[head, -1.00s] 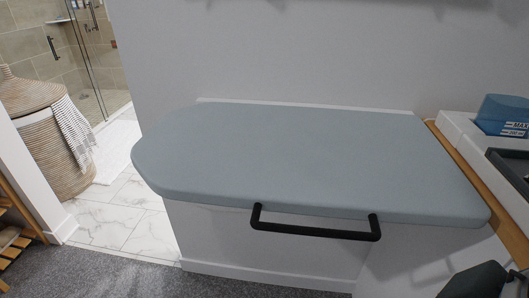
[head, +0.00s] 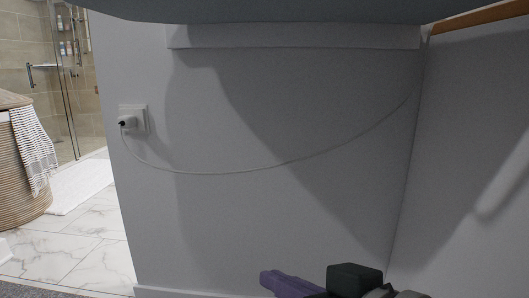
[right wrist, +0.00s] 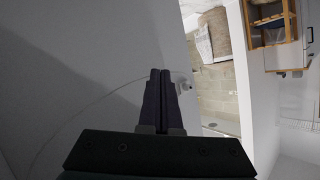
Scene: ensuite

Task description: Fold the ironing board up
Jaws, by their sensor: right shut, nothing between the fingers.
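The ironing board (head: 290,10) shows only as a blue-grey strip along the top edge of the head view, seen from below its top surface. It still juts out flat from the wall. Its black handle is out of frame. My right gripper (head: 272,278) is at the bottom of the head view, well below the board, with purple fingers pointing left. In the right wrist view its fingers (right wrist: 160,76) are shut together with nothing between them. They touch nothing that I can see. My left gripper is not in view.
A white cord runs across the wall beneath the board to a plug in a socket (head: 133,120). A side panel with a wooden top edge (head: 480,17) stands at right. A wicker basket (head: 22,185) with a striped towel stands at left. The space under the board is clear.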

